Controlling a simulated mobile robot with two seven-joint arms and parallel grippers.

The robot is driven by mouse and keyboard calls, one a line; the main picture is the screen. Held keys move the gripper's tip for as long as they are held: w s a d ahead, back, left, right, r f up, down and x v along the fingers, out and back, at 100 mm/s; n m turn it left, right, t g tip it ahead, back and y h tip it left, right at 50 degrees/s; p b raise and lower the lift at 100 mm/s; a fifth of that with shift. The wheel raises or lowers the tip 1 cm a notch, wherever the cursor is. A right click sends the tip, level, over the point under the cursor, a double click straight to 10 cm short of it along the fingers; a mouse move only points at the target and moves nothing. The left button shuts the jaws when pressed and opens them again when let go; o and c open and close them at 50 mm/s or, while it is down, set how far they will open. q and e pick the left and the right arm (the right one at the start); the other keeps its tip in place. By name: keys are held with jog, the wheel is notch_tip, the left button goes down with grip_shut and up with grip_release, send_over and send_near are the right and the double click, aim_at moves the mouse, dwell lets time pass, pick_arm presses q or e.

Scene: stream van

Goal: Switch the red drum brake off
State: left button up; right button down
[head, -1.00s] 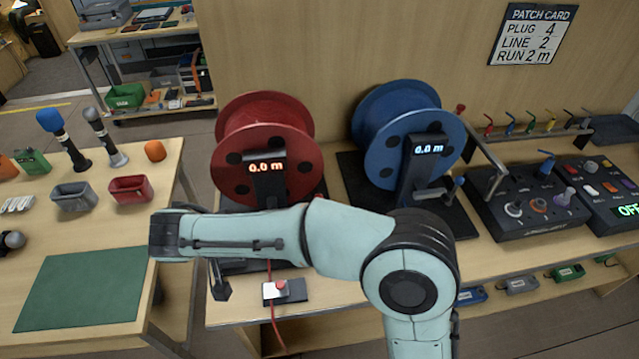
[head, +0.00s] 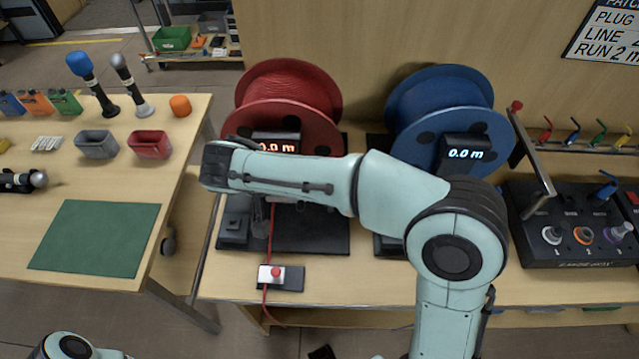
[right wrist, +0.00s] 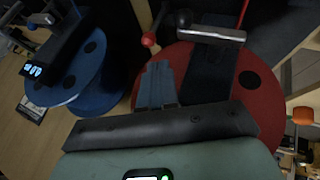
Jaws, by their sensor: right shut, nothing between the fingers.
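The red drum (head: 287,100) stands on a dark base behind my right forearm, its display reading 0.0 m partly covered. It also shows in the right wrist view (right wrist: 262,118). There a small red ball knob (right wrist: 149,40) sits near the drum's edge, beside a metal bar with a black ball end (right wrist: 205,34). I cannot tell for sure which of these is the brake. My right gripper (right wrist: 158,70) is shut and empty, its tips a little short of the red knob. In the head view my right wrist hides the drum's lower front. My left gripper is out of view.
The blue drum (head: 447,110) stands close at the right. A control box (head: 575,250) is further right. A side table with a green mat (head: 95,236) is at the left.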

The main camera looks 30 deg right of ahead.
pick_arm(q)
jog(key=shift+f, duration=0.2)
pick_arm(e)
jog(key=x, duration=1)
pick_arm(q)
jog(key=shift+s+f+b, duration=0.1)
jog(key=shift+b, duration=0.2)
